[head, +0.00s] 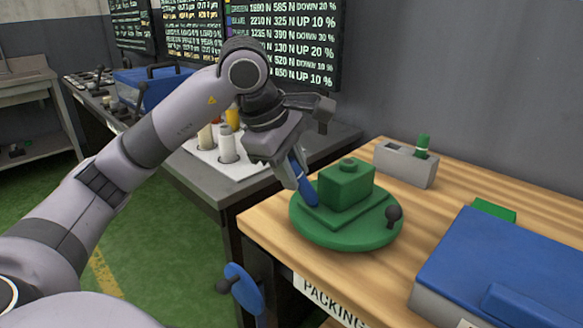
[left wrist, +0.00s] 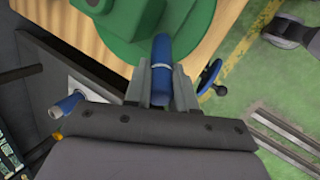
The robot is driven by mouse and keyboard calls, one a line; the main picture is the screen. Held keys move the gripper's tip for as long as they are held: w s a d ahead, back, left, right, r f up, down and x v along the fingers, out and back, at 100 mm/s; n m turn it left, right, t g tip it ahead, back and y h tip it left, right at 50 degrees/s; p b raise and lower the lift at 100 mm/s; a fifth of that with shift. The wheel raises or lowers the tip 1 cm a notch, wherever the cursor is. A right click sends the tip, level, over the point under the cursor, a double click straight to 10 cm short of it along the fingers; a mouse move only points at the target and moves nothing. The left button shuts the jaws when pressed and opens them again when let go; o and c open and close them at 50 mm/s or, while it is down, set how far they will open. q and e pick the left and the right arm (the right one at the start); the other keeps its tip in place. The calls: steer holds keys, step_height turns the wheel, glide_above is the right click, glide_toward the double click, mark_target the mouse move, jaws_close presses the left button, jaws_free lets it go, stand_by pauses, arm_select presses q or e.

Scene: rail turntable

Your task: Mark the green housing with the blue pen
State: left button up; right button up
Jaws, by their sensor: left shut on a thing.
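The green housing (head: 345,183) is a block with a small round boss on top. It sits on a green round turntable (head: 330,236) with a dark knob, on the wooden packing table. My left gripper (head: 298,182) is shut on the blue pen (head: 302,178), which points down beside the housing's left side. In the left wrist view the pen (left wrist: 162,62) lies between the two fingers (left wrist: 161,88), its far end over the green turntable (left wrist: 120,30). I cannot tell whether the tip touches the housing. My right gripper does not show.
A grey holder (head: 405,166) with a green pen (head: 422,146) stands behind the turntable. A blue case (head: 510,262) fills the table's right front. A blue handwheel (head: 243,288) is at the table's front left.

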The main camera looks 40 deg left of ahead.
arm_select(q)
steer(key=shift+s+d+p, duration=0.15)
steer(key=shift+d+p, duration=0.05)
steer(key=shift+d, duration=0.5)
steer(key=shift+s+d+p, duration=0.1)
steer(key=shift+d+p, duration=0.1)
steer(key=shift+d, duration=0.45)
stand_by(0.3)
step_height(320, 180, up, 7)
steer(key=p, duration=0.6)
stand_by(0.8)
steer(key=shift+s, duration=0.1)
